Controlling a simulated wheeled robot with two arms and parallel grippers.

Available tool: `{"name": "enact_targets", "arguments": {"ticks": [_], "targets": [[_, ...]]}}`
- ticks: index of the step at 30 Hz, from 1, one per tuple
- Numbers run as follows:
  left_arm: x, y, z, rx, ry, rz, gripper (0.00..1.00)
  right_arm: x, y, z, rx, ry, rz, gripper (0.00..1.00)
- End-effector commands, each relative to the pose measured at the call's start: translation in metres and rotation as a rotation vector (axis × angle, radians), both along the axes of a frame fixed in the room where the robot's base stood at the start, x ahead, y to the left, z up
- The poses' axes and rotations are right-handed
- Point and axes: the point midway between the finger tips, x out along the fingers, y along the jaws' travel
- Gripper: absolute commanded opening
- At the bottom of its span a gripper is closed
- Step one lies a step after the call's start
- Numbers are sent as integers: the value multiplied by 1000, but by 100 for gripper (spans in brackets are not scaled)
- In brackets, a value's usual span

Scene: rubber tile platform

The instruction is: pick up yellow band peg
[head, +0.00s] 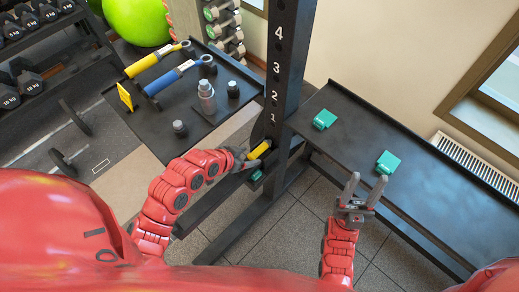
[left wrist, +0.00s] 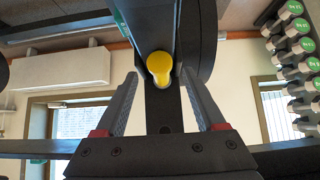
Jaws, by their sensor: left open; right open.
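The yellow band peg (head: 259,149) sticks out from the dark upright (head: 291,60), near its lower numbers. In the left wrist view the peg's round yellow end (left wrist: 160,64) faces me, roughly centred between the fingertips. My left gripper (head: 243,160) is open and close to the peg, and its fingers partly overlap it in the head view. In the left wrist view the fingers (left wrist: 160,82) stand apart on both sides, with visible gaps to the peg.
The right shelf (head: 350,125) carries two teal blocks (head: 388,162). A teal piece (head: 256,175) sits below the peg. Tiled floor (head: 285,220) is clear.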

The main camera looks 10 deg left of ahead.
Motion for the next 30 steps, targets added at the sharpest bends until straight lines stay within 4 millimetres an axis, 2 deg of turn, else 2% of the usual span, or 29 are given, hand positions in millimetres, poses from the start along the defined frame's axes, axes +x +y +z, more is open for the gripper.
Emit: {"name": "enact_targets", "arguments": {"ticks": [6, 15, 27, 30], "targets": [[14, -10, -17, -1, 1, -1, 72, 0, 0, 0, 0, 0, 0, 50], [16, -11, -19, 0, 0, -1, 70, 0, 0, 0, 0, 0, 0, 50], [16, -10, -19, 0, 0, 0, 0, 0, 0, 0, 0, 0, 0, 50], [16, -10, -19, 0, 0, 0, 0, 0, 0, 0, 0, 0, 0, 50]]}}
